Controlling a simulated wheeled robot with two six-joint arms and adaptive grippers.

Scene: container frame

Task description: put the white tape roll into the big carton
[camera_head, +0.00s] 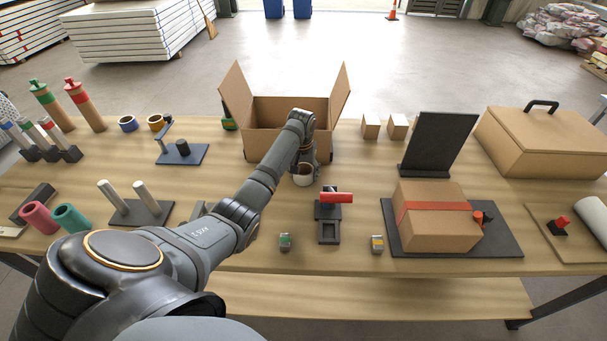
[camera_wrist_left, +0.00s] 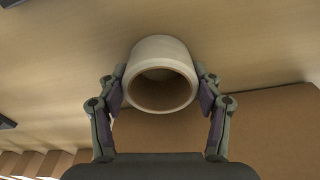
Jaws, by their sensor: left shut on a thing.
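The white tape roll (camera_head: 303,180) is in front of the big carton (camera_head: 287,112), outside it. My left gripper (camera_head: 303,166) is shut on the roll, one finger on each side of it. In the left wrist view the white tape roll (camera_wrist_left: 160,48) sits between the fingers of my left gripper (camera_wrist_left: 161,80), its hollow core facing the camera. The big carton stands open at the back of the table, its side flaps spread up and outward. My left forearm hides part of its front. I cannot tell how far the roll is above the table. My right gripper is not in view.
A black stand with a red cylinder (camera_head: 337,197) is just right of the roll. A dark upright panel (camera_head: 437,141) and a red-strapped box (camera_head: 436,218) stand further right. Small boxes (camera_head: 371,126) are right of the carton. A blue tape roll (camera_head: 128,123) lies left.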

